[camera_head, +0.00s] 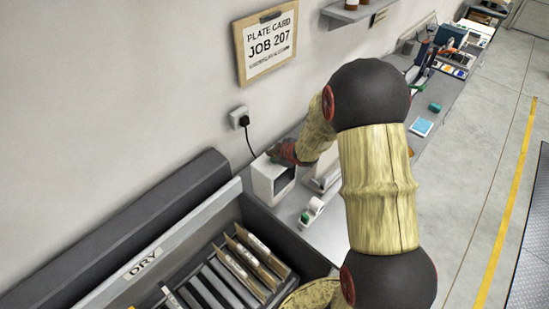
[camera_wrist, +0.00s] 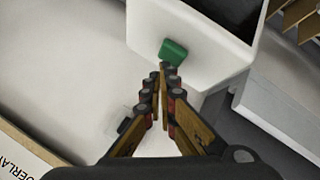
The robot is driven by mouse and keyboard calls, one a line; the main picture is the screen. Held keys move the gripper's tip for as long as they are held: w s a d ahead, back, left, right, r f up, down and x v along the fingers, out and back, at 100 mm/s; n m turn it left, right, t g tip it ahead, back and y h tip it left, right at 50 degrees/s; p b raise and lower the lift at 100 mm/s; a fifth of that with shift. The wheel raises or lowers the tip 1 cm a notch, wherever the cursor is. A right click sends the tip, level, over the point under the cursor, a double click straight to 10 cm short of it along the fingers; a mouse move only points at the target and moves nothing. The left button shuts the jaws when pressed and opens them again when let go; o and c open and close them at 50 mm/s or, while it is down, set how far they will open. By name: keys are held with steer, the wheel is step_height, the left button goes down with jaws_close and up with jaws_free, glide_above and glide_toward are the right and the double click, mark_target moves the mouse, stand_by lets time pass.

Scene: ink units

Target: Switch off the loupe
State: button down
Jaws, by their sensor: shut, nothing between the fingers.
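The loupe looks to be the white box-shaped unit (camera_head: 264,184) with a dark open front, standing on the bench by the wall. Its white housing (camera_wrist: 190,25) fills the upper middle of the wrist view. A green switch (camera_wrist: 173,51) sits on that housing; I cannot tell its setting. My gripper (camera_wrist: 165,72) is shut and empty, its fingertips at the switch's lower edge; I cannot tell whether they touch. In the head view my gripper (camera_head: 284,153) is at the top of the unit, and the switch is hidden.
A black cord runs from the unit to a wall plug (camera_head: 241,118). A dark rack marked DRY (camera_head: 143,264) with several upright plates stands in front. A small white and green item (camera_head: 312,210) lies right of the unit. A job card (camera_head: 267,45) hangs above.

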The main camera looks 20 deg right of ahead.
steer(key=shift+r+p, duration=2.15)
steer(key=shift+r, duration=0.6)
steer(key=shift+s+d+f, duration=0.1)
steer(key=shift+s+f, duration=0.05)
steer(key=shift+f, duration=0.05)
steer(key=s+d+f+m+g+h+b, duration=0.1)
steer(key=s+d+m+g+h, duration=0.15)
steer(key=s, duration=0.45)
steer(key=s+d+f+m+g+h+b, duration=0.1)
steer(key=s+d+f+m+g+b, duration=0.2)
steer(key=s, duration=0.5)
steer(key=s+a+r+m+t+y+b, duration=0.1)
steer(key=s+a+m+b, duration=0.1)
steer(key=s+a+b, duration=0.7)
steer(key=s+a+r+m+t+y+b, duration=0.1)
steer(key=s+a+m+y+b, duration=0.1)
steer(key=s+a+b, duration=0.7)
steer(key=s+b, duration=0.1)
steer(key=b, duration=0.4)
steer(key=shift+s+r+b, duration=0.25)
steer(key=shift+r+b, duration=0.1)
steer(key=shift+b, duration=0.05)
